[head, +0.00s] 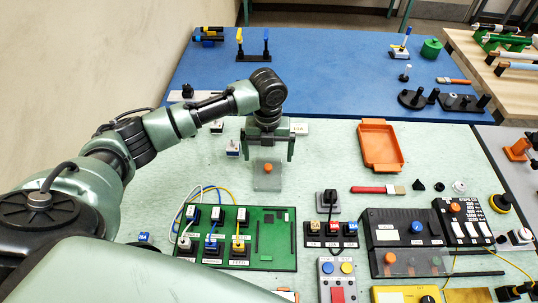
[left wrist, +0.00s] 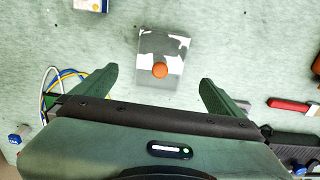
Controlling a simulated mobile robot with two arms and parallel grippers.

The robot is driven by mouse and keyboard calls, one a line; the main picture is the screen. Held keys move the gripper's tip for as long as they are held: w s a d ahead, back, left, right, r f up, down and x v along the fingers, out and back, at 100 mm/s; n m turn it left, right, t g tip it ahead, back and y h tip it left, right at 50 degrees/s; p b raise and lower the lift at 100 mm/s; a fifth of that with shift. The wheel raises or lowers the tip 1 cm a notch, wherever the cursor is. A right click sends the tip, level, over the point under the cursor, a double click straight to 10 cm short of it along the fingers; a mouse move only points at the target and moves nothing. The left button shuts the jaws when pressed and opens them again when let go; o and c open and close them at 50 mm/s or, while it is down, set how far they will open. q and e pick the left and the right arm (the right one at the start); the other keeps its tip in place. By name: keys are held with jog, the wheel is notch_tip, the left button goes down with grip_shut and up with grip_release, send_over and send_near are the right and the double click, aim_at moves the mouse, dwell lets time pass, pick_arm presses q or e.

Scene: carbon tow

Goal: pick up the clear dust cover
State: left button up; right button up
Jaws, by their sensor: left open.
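The clear dust cover (head: 268,184) is a see-through box with an orange knob (head: 268,168) on top. It rests on the pale green mat, above the green circuit board in the head view. It also shows in the left wrist view (left wrist: 176,48), just beyond the fingertips and roughly centred between them. My left gripper (head: 268,158) is open and empty, pointing down over the cover, its fingers spread to either side of the knob. I cannot tell the exact height gap. My right gripper is not in view.
A green circuit board (head: 262,255) with switches and cables lies nearer me. An orange tray (head: 380,145) and a red-handled brush (head: 378,190) lie to the right. A black console (head: 398,228) stands further right. Small labelled blocks (head: 233,148) sit left of the gripper.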

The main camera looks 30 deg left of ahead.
aim_at(268, 166)
pick_arm(q)
jog(key=shift+f, duration=0.3)
jog(key=shift+s+d+f+p, duration=0.1)
jog(key=shift+s+f+p, duration=0.05)
jog(key=shift+f, duration=0.25)
jog(key=shift+s+d+f+p, duration=0.1)
jog(key=shift+f+p, duration=0.05)
jog(key=shift+f, duration=0.2)
jog(key=shift+s+f, duration=0.1)
jog(key=shift+f, duration=0.25)
jog(key=f+p, duration=0.1)
jog(key=f, duration=0.3)
jog(key=shift+w, duration=0.2)
jog(key=shift+a+f, duration=0.1)
jog(key=shift+f, duration=0.25)
jog(key=c, duration=1.4)
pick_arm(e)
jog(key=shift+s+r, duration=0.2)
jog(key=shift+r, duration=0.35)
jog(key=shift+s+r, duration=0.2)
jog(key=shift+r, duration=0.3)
pick_arm(q)
jog(key=shift+r, duration=0.1)
